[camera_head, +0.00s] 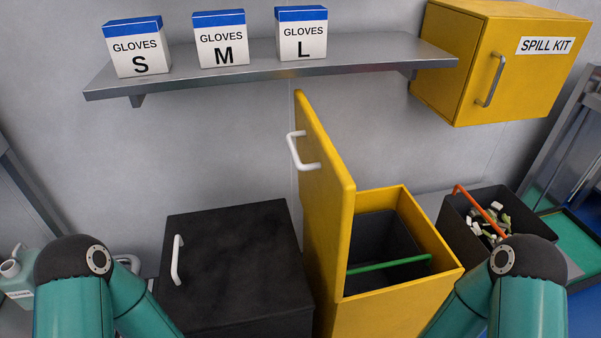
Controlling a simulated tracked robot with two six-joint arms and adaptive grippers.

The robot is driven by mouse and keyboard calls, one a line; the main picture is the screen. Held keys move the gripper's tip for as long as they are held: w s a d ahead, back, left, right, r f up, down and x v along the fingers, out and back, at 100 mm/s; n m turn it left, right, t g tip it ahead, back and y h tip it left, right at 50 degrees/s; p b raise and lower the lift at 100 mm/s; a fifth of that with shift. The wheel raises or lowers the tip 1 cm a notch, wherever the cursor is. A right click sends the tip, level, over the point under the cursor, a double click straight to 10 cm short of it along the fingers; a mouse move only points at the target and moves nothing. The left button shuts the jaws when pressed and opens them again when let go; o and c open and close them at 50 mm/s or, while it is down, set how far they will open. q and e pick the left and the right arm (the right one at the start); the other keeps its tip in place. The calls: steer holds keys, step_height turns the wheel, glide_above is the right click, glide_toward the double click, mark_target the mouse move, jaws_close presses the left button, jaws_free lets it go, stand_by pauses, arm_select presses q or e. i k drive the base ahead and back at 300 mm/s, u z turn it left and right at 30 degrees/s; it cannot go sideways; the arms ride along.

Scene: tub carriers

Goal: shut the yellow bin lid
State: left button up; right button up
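The yellow bin (375,313) stands at the centre right of the head view. Its yellow lid (325,200) is open and stands nearly upright at the bin's left side. A white handle (296,151) is on the lid's left-facing side. The bin's dark inside shows, with a green bar across it. My two teal arms come in at the lower left and lower right. Both grippers are outside the picture, below its bottom edge or hidden, so their state does not show.
A black bin (235,260) with a closed lid stands left of the yellow bin. A dark tub (460,222) with an orange handle stands to the right. Above are a metal shelf (370,55) with glove boxes and a yellow spill kit cabinet (445,62). A jug (20,270) is at far left.

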mark_target(328, 190)
steer(key=u, duration=0.1)
steer(key=i, duration=0.2)
steer(key=z, duration=0.3)
steer(key=k, duration=0.5)
steer(key=z, duration=0.8)
steer(key=k, duration=1.4)
steer(key=u, duration=0.35)
steer(key=i, duration=1.05)
steer(key=z, duration=0.05)
